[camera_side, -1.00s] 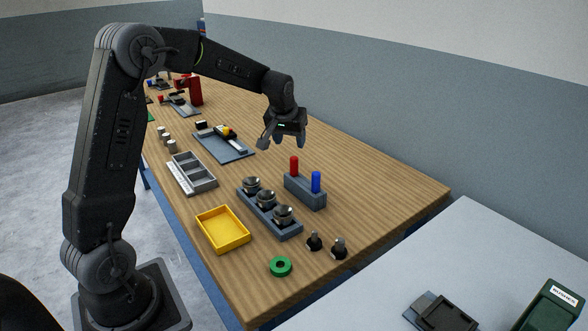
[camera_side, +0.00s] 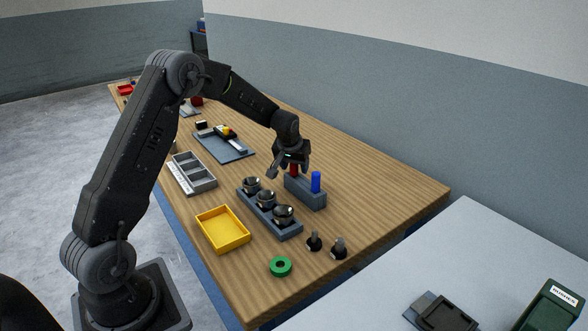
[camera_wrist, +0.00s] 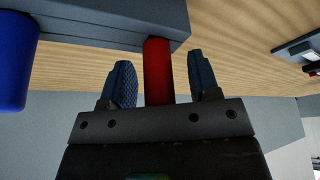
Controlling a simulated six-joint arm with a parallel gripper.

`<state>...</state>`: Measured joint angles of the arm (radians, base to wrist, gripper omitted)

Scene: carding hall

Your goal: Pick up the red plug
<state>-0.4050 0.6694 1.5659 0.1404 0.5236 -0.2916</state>
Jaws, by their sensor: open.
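The red plug (camera_side: 294,171) stands upright in a grey block (camera_side: 306,191) on the wooden table, partly hidden by my gripper in the side view. In the wrist view the red plug (camera_wrist: 158,72) lies between the two open fingers of my gripper (camera_wrist: 160,82), with a gap on each side. My gripper (camera_side: 288,170) is at the height of the plug's upper part. A blue plug (camera_side: 316,181) stands in the same block, just right of the red one; it also shows in the wrist view (camera_wrist: 14,60) at the left edge.
A rack with metal cups (camera_side: 271,227) stands in front of the block. A yellow tray (camera_side: 222,246), a green ring (camera_side: 281,267) and dark knobs (camera_side: 338,248) lie nearer. A grey compartment tray (camera_side: 212,183) is at left. The table right of the block is clear.

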